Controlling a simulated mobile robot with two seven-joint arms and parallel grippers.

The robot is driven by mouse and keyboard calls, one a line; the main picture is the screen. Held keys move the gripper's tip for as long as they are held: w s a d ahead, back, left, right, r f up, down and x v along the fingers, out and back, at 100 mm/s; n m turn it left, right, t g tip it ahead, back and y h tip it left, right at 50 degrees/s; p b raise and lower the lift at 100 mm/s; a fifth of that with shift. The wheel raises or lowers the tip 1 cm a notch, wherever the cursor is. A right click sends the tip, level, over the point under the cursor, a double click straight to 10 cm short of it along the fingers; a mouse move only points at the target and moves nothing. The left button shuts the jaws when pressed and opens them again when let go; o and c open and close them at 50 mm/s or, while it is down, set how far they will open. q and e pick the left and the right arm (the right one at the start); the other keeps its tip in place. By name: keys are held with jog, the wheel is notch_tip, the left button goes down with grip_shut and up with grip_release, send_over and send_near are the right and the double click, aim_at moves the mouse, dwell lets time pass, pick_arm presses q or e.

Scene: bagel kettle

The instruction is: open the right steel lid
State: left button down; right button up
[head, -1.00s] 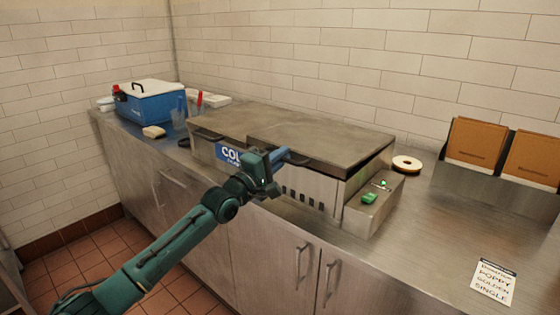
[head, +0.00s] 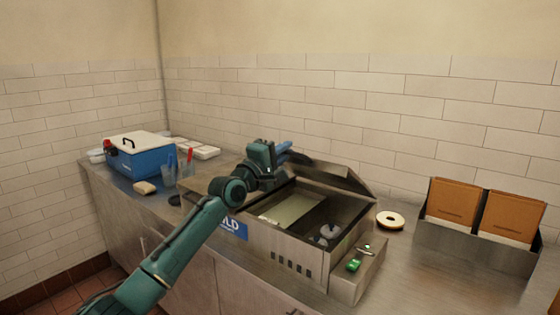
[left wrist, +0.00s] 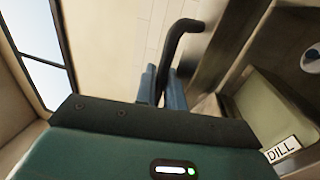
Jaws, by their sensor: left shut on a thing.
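The right steel lid (head: 330,171) is raised and tilted up at the back of the steel kettle box (head: 262,240), with the right compartment uncovered. My left gripper (head: 285,148) is above the box's left part, shut on the lid's dark handle (head: 300,158). In the left wrist view the blue fingers (left wrist: 162,85) close on the curved black handle (left wrist: 184,32). The left steel lid (head: 215,178) lies flat, partly hidden by my arm. My right gripper is not in view.
Inside the box are a pale green panel (head: 292,209) and a small round whitish thing (head: 329,231). A side ledge holds a green item (head: 353,265). A blue cooler (head: 142,160) stands left.

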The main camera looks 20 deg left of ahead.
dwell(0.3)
pick_arm(q)
jog(key=c, duration=1.6)
grip_release()
jog(key=shift+o, duration=0.2)
jog(key=b+v, duration=0.2)
jog(key=v, duration=1.1)
jog(key=shift+s+r, duration=0.15)
